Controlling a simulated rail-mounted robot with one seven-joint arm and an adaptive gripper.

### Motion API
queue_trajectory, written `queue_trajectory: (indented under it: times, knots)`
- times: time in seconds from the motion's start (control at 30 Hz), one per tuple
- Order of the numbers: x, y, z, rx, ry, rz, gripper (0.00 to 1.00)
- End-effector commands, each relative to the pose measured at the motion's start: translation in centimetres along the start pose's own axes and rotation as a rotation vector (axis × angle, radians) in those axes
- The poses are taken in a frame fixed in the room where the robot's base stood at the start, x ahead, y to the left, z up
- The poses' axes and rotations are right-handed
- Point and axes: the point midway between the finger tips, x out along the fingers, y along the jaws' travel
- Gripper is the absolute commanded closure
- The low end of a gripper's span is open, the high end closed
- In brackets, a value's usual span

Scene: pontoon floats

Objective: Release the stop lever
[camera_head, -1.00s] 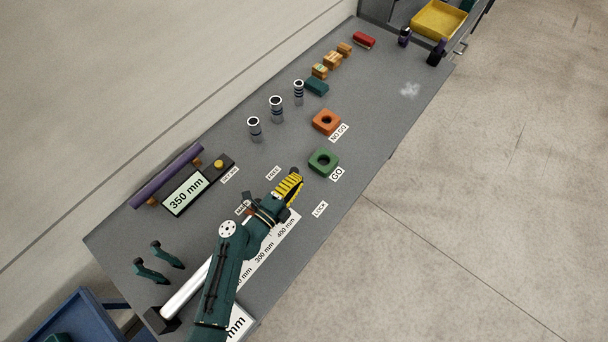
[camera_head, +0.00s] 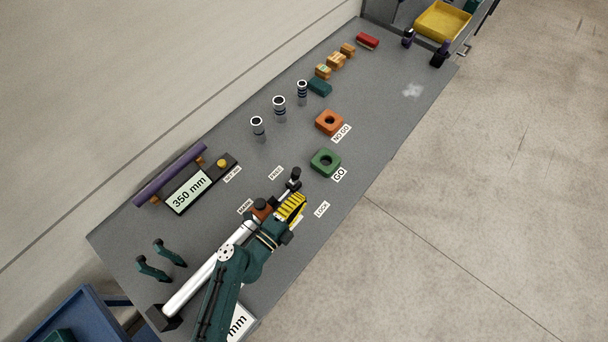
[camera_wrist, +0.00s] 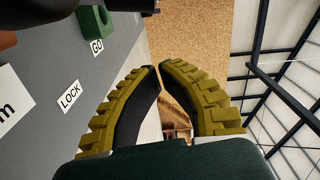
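The stop lever (camera_head: 294,178), with a black knob on a pale arm, stands at the far end of the silver rail (camera_head: 205,267). Its knob is nearer the FREE label (camera_head: 276,173) than the LOCK label (camera_head: 321,209). My gripper (camera_head: 299,197), with yellow ribbed fingers, is just below the lever in the head view, on the LOCK side and apart from it. The wrist view shows the fingertips (camera_wrist: 161,65) nearly together, with nothing held. The LOCK label (camera_wrist: 70,96) is left of the fingers there. Dark parts at its top edge cannot be identified.
An orange block with a black knob (camera_head: 261,207) sits on the rail by the MARK label. A green GO gauge (camera_head: 325,162) and an orange NO GO gauge (camera_head: 328,122) lie beyond the lever. A 350 mm display (camera_head: 189,193) stands left. The bench right of LOCK is clear.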

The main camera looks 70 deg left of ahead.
Motion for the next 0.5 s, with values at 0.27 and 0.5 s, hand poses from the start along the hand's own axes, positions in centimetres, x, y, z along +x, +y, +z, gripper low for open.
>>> queue_trajectory:
  times: [0.27,0.5]
  knots:
    - [-5.4,0.1,0.1,-0.002,-0.005,-0.001,1.0]
    - [-6.5,0.0,0.0,0.0,0.0,0.0,1.0]
